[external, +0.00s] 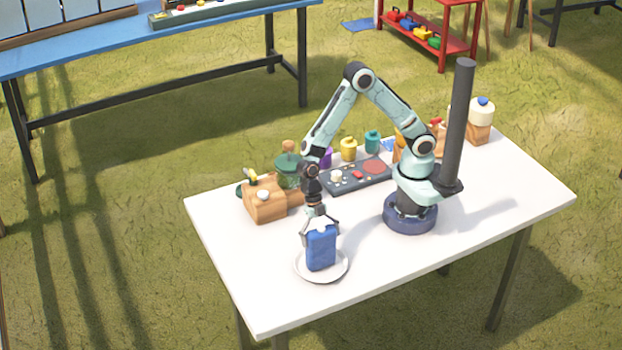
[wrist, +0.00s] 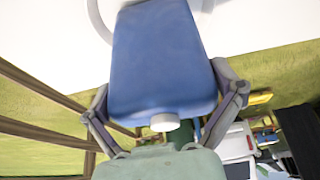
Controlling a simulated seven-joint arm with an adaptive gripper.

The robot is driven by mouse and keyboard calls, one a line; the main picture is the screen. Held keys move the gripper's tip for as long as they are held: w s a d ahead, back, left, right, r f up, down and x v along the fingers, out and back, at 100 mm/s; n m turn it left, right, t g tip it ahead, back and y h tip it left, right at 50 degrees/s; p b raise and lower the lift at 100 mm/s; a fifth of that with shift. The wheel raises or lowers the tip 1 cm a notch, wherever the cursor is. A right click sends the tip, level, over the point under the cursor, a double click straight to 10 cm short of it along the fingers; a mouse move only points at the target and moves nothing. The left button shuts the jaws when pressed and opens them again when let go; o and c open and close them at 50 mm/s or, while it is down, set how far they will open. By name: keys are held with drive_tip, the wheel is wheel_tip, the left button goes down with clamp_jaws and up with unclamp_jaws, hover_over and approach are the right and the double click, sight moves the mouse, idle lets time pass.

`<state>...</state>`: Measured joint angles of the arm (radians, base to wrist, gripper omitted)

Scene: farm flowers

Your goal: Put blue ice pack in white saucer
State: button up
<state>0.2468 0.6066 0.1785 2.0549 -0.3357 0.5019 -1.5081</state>
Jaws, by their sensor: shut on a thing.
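The blue ice pack (external: 321,249) is upright over the white saucer (external: 335,277) near the front left of the table in the external view. My gripper (external: 320,222) is above the saucer and shut on the ice pack near its top. In the wrist view the ice pack (wrist: 163,62) fills the middle, with its white cap towards my gripper (wrist: 165,110) and a finger on each side. Part of the saucer's rim (wrist: 97,20) shows behind it. I cannot tell whether the ice pack's bottom touches the saucer.
A wooden box (external: 266,205) and a green jar (external: 289,170) stand behind the saucer. A dark tray (external: 357,178) with small items lies further back, near several coloured jars. The white table (external: 300,318) is clear in front and to the right of the saucer.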

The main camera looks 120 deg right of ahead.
drive_tip(key=shift+f, duration=0.1)
drive_tip(key=o, duration=0.9)
drive_tip(key=v, duration=1.2)
drive_tip(key=s+r+m+h, duration=0.2)
drive_tip(key=s+m, duration=0.6)
drive_tip(key=s, duration=0.2)
drive_tip(key=s+r+m+h, duration=0.1)
drive_tip(key=s+r+m, duration=0.2)
drive_tip(key=s+m, duration=0.5)
drive_tip(key=s, duration=0.3)
drive_tip(key=shift+s+a+m+h, duration=0.2)
drive_tip(key=shift+m+h, duration=0.2)
